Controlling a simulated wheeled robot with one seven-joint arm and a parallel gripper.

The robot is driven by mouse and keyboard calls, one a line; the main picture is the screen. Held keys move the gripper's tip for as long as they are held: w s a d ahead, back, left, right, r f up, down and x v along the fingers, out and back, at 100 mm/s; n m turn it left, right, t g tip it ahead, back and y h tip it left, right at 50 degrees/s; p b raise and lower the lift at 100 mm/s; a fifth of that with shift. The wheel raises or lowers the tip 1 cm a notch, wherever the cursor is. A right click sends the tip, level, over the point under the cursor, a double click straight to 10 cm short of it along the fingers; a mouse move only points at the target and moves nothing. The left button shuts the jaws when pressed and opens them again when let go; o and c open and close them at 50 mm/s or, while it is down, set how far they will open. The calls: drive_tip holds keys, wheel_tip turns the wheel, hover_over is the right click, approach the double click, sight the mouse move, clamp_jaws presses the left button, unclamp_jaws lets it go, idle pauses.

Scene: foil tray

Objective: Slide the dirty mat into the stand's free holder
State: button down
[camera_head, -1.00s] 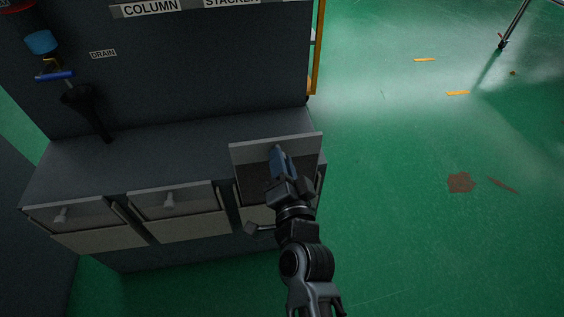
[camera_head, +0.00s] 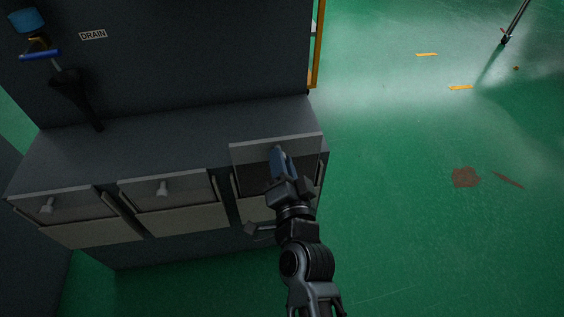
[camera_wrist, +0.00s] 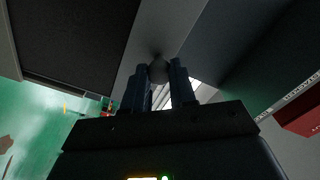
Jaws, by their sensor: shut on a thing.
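My gripper (camera_head: 284,165) is shut on the knob (camera_wrist: 158,70) of the dirty mat, with a finger on each side of it in the wrist view. The mat (camera_head: 246,150) is a flat panel with a pale upper band and a dark lower face. It stands in front of the right end of the stand (camera_head: 185,142). The wrist view also shows its dark face (camera_wrist: 70,40). The free holder (camera_head: 256,212) at the stand's right end is largely hidden behind the mat and my gripper. I cannot tell whether the mat touches it.
Two similar panels with knobs, a left one (camera_head: 75,202) and a middle one (camera_head: 185,193), sit in the other holders. A black drain funnel (camera_head: 72,88) stands at the back left. Green floor (camera_head: 420,230) to the right is open, with a brown stain (camera_head: 465,177).

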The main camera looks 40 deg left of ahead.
wheel_tip(320, 180, down, 6)
drive_tip(key=b, duration=0.5)
drive_tip(key=shift+b, duration=0.4)
drive_tip(key=c, duration=0.8)
unclamp_jaws()
drive_tip(key=shift+f, duration=0.1)
drive_tip(key=shift+c, duration=0.2)
drive_tip(key=b+v, duration=0.1)
drive_tip(key=v, duration=0.7)
